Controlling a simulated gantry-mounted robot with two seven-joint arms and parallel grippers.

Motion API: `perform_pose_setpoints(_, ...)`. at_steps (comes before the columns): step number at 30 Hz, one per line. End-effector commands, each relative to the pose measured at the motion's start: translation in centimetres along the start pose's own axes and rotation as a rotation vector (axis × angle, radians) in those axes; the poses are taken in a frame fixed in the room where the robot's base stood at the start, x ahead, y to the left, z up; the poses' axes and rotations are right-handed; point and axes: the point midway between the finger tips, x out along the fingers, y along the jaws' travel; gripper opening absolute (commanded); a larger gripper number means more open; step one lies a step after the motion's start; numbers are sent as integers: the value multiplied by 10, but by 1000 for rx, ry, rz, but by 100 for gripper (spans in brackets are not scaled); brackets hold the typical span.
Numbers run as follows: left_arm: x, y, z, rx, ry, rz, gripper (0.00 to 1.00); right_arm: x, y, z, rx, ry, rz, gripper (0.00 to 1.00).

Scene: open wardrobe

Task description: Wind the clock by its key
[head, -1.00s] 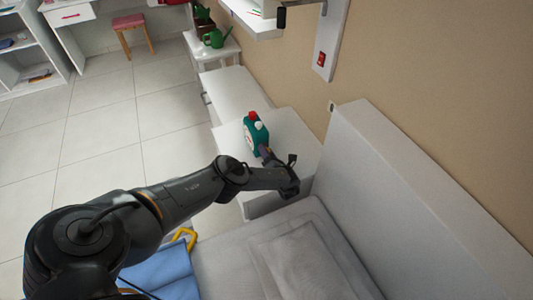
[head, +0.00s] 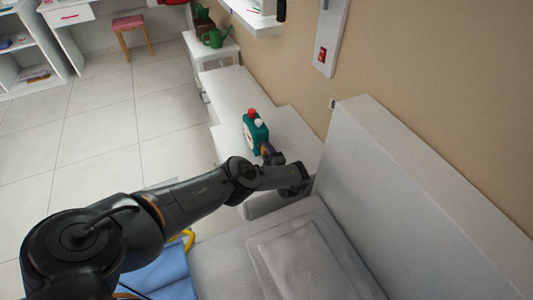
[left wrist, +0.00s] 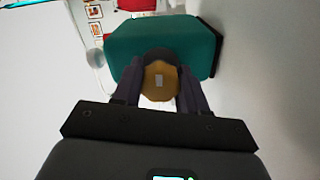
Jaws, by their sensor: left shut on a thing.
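The clock (head: 250,130) is a teal box with a pale face on its left side and a red and a white knob on top. It stands on the white bedside cabinet (head: 291,122). In the left wrist view its teal back (left wrist: 198,45) fills the upper middle. My left gripper (head: 268,154) is at the clock's near side. In the left wrist view its two dark fingers (left wrist: 160,85) are shut on the round yellow key (left wrist: 158,82), which sits against the clock's back. My right gripper is in neither view.
The bed (head: 225,262) with its tall white headboard (head: 400,190) lies in front of the cabinet. A white shelf (head: 255,22) and a panel with a red switch (head: 322,55) are on the wall. The tiled floor at left is clear.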

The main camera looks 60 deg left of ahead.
Motion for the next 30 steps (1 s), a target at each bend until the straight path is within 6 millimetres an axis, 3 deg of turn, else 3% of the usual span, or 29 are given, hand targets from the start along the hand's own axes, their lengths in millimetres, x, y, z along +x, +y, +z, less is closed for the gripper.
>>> perform_pose_setpoints(15, 0, -4, 0, 381, -2, -4, 11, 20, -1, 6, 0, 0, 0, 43)
perform_pose_setpoints(30, -1, -4, 0, 473, -3, -5, 11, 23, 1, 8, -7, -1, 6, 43)
